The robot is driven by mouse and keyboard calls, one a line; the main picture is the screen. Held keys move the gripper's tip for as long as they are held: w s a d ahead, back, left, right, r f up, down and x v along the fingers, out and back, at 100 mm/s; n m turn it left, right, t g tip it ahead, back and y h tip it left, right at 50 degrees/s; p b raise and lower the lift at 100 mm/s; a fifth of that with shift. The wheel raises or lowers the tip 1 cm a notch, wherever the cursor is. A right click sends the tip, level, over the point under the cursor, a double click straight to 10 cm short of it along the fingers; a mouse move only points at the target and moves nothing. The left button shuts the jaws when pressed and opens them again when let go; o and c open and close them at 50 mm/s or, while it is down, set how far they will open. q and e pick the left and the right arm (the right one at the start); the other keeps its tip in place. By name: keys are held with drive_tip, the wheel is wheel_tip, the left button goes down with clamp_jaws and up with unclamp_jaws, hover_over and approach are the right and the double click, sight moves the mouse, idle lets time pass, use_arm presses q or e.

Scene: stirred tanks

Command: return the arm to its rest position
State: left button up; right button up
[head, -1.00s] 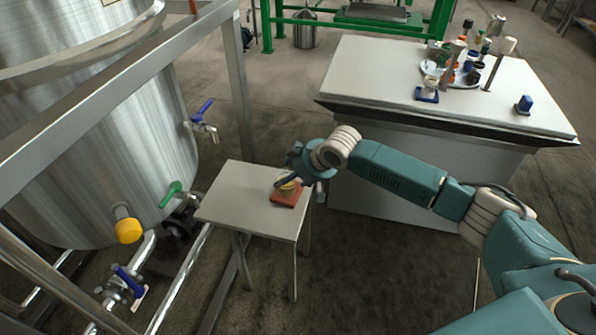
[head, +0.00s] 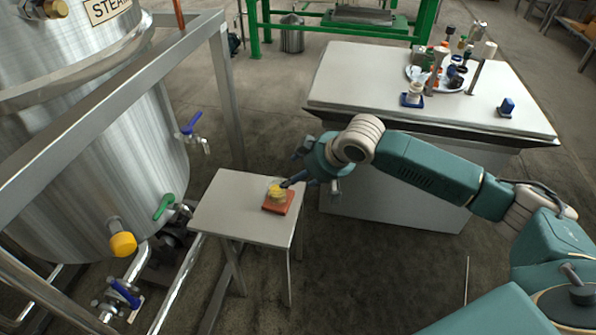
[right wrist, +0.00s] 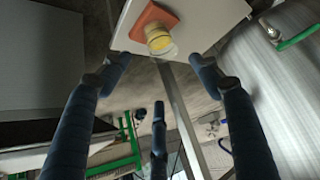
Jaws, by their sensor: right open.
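A small jar with a yellow lid (head: 277,191) stands on a red-brown square pad (head: 277,207) on the small grey table (head: 232,208). My right gripper (head: 296,170) is just right of and above the jar, its fingers pointing left toward it. In the right wrist view the fingers (right wrist: 160,85) are spread wide with nothing between them. The jar (right wrist: 158,40) shows beyond them at the top, apart from them, on its pad (right wrist: 148,18). My left gripper is not in view.
A steel tank (head: 90,140) with valves and a metal frame (head: 228,95) stand at the left. A white-topped bench (head: 420,75) behind my right arm holds a round tray (head: 410,72), several bottles and a blue item (head: 506,107). Open floor lies in front of the bench.

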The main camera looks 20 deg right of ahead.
drive_tip(key=s+a+f+n+g+y, duration=0.1)
drive_tip(key=s+a+f, duration=0.3)
drive_tip(key=s+a, duration=0.25)
drive_tip(key=s+a+f, duration=0.5)
drive_tip(key=s, duration=0.3)
drive_tip(key=s+d+f+m+g+h, duration=0.15)
drive_tip(key=s+d, duration=0.35)
drive_tip(key=s, duration=0.5)
drive_tip(key=s+d+f+m+g+h, duration=0.1)
drive_tip(key=s+d+f+m+h, duration=0.2)
drive_tip(key=s, duration=0.7)
wheel_tip(320, 180, down, 27)
drive_tip(key=s+d+g, duration=0.1)
drive_tip(key=s, duration=0.1)
use_arm(q)
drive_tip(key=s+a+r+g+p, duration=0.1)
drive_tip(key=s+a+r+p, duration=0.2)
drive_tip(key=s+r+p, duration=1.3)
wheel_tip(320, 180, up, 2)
drive_tip(key=p, duration=1.6)
drive_tip(key=shift+p, duration=0.35)
use_arm(e)
drive_tip(key=s+d+r+n+g, duration=0.1)
drive_tip(key=s+d+r, duration=0.2)
drive_tip(key=s+r, duration=1.3)
drive_tip(key=shift+r, duration=0.95)
